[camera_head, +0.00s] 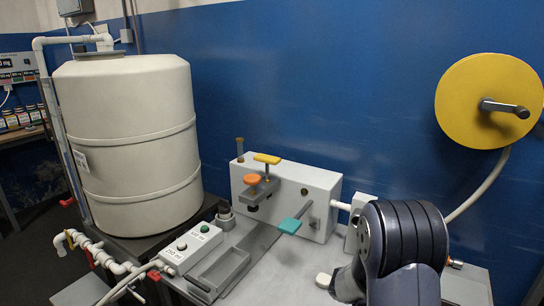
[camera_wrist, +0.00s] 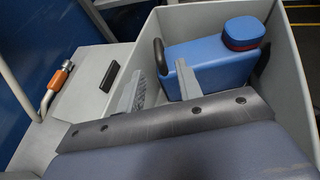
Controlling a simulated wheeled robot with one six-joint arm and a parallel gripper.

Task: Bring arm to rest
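My gripper (camera_wrist: 160,82) shows in the wrist view as two light grey fingers standing apart with nothing held between them. They are over a grey open-topped bin (camera_wrist: 285,70). In the bin is a blue jug (camera_wrist: 210,68) with a dark blue and red cap, just beyond the fingers; I cannot tell from this view how far below them it is. In the head view my dark arm (camera_head: 405,245) is bent at the lower right, in front of the bench. My fingertips are not clearly visible there.
A large white tank (camera_head: 130,140) stands at the left. A grey apparatus (camera_head: 320,205) with orange, yellow and teal handles stands on the bench, beside a button box (camera_head: 192,247). A yellow disc (camera_head: 487,100) is on the blue wall. An orange fitting (camera_wrist: 58,80) shows left of the bin.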

